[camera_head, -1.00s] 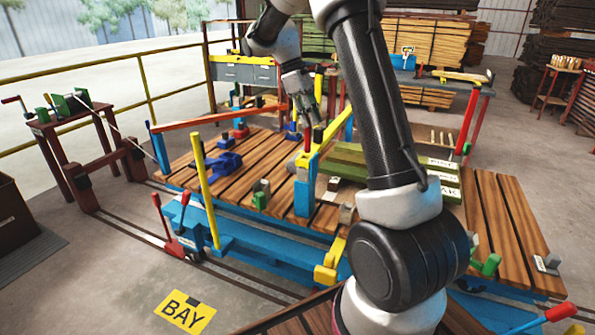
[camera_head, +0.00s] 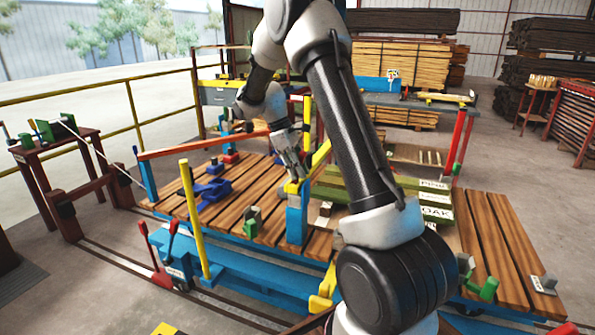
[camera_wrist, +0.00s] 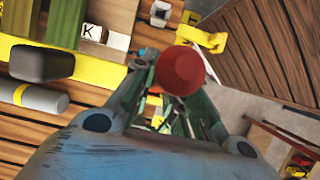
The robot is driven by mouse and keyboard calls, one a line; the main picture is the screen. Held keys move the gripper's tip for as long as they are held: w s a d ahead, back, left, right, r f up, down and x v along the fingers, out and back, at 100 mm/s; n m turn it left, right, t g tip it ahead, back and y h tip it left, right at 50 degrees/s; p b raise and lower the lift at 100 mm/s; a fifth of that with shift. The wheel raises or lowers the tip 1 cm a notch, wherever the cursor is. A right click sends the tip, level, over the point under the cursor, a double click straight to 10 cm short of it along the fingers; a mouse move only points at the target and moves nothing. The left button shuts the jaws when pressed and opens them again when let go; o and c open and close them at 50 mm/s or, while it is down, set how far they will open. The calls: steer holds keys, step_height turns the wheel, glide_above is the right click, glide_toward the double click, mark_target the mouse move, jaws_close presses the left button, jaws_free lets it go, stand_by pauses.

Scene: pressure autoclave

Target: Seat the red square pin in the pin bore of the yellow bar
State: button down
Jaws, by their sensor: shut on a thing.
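My gripper (camera_head: 296,172) is shut on the red square pin, whose rounded red head (camera_wrist: 181,70) shows between the fingers in the wrist view. The pin's lower part is hidden there, and its square shape cannot be seen. In the head view the gripper points down just above the near end of the yellow bar (camera_head: 321,154), over a blue post (camera_head: 296,218). The pin is too small and covered to pick out in the head view. The bore is hidden, and I cannot tell whether the pin's tip is in it or above it.
A slatted wooden deck (camera_head: 238,208) lies under the arm. A red bar (camera_head: 203,144) runs across the back left. A yellow upright post (camera_head: 192,215) stands at the front left. Green beams with white labels (camera_head: 437,213) lie to the right. A blue fixture (camera_head: 212,188) sits left of the gripper.

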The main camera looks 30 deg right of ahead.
steer(key=c, duration=1.5)
jaws_free()
steer(key=shift+w+a+f, duration=0.1)
steer(key=shift+a+f, duration=0.05)
steer(key=shift+f, duration=0.25)
steer(key=shift+o, duration=0.4)
steer(key=shift+r, duration=0.25)
